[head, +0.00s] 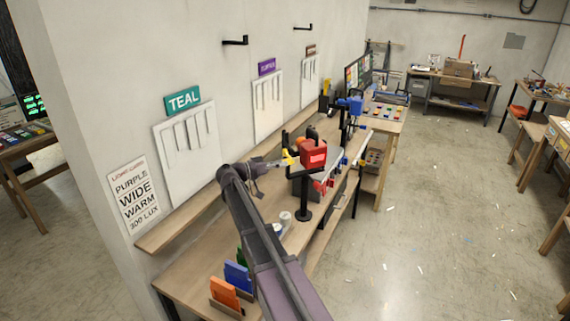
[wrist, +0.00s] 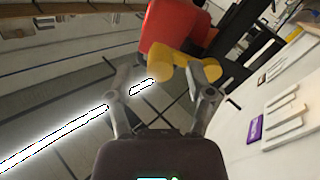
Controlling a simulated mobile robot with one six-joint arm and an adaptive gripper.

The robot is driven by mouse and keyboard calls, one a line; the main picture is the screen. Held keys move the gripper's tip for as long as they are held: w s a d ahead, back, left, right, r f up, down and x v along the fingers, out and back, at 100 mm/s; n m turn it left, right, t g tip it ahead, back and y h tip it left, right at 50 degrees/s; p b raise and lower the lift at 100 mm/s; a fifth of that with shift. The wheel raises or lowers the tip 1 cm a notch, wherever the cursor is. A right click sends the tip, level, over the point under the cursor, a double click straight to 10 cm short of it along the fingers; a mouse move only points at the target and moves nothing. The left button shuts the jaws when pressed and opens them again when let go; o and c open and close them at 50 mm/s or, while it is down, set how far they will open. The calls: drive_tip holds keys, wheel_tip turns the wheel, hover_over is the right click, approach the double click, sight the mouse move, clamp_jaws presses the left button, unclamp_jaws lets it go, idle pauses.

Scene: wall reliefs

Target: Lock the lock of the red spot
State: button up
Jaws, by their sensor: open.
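The red spot (head: 313,152) is a red lamp head on a black stand (head: 304,200) at the workbench. A yellow part (head: 289,157), which looks like its lock, sticks out on the left side. In the wrist view the red body (wrist: 170,22) is at the top, with the yellow lock (wrist: 185,62) below it. My gripper (head: 273,163) is at the left of the yellow part. In the wrist view my gripper (wrist: 165,80) is open, its fingers on either side just short of the yellow end. I cannot tell whether they touch it.
A blue spot (head: 350,104) stands farther back on the bench (head: 195,262). Orange and blue panels (head: 226,292) stand in a rack in front. Small cups (head: 285,218) sit near the stand. The wall with its reliefs (head: 186,148) runs along the left. Open floor (head: 450,210) is at right.

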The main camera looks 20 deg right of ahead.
drive_tip(key=shift+d, duration=0.75)
clamp_jaws()
